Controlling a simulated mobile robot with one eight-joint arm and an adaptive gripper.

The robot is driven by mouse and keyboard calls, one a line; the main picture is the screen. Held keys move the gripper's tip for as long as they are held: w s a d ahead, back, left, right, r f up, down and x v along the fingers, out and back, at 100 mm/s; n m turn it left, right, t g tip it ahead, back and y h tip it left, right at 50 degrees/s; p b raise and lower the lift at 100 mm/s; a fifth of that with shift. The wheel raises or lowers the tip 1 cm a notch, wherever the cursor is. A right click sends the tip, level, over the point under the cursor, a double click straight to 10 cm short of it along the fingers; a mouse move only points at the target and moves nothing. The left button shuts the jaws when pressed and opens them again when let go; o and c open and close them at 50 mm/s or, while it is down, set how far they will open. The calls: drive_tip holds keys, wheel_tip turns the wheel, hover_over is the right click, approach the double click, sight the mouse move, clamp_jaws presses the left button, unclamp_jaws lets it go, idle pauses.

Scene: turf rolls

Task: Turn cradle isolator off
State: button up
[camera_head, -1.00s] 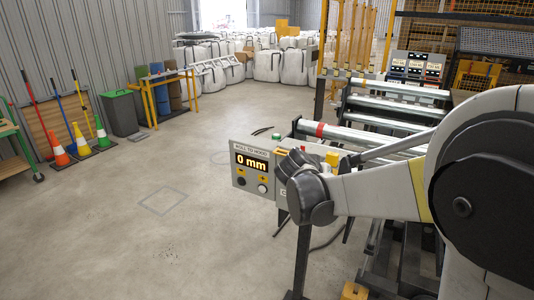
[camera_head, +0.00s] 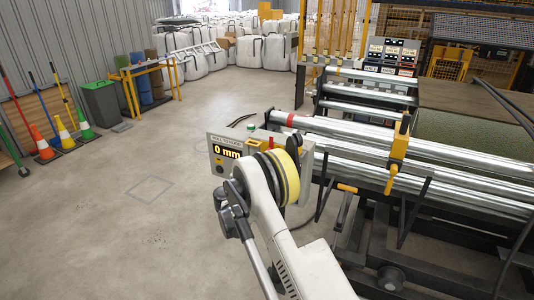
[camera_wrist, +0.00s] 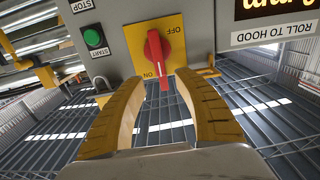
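The cradle isolator is a red rotary handle (camera_wrist: 157,55) on a yellow plate (camera_wrist: 185,55) marked OFF and ON, in the wrist view. Its long end points down the picture, beside the ON mark. My gripper (camera_wrist: 160,98) is open, its two yellow fingers on either side of the handle's lower end. A gap shows on both sides, and I cannot tell whether either fingertip touches. In the head view the grey control box (camera_head: 216,146) shows a "0 mm" display (camera_head: 227,151). My arm covers part of it, and the isolator is hidden there.
A green START button (camera_wrist: 92,37) sits left of the isolator on the same panel. A dark display (camera_wrist: 275,8) and a ROLL TO HOOD label (camera_wrist: 286,30) are to the right. Steel rollers (camera_head: 400,135) extend right of the box. Open floor (camera_head: 130,230) lies to the left.

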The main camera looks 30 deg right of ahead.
drive_tip(key=x, duration=0.7)
drive_tip(key=shift+w+d+b, duration=0.2)
drive_tip(key=shift+d+b, duration=0.05)
drive_tip(key=shift+b, duration=0.1)
clamp_jaws()
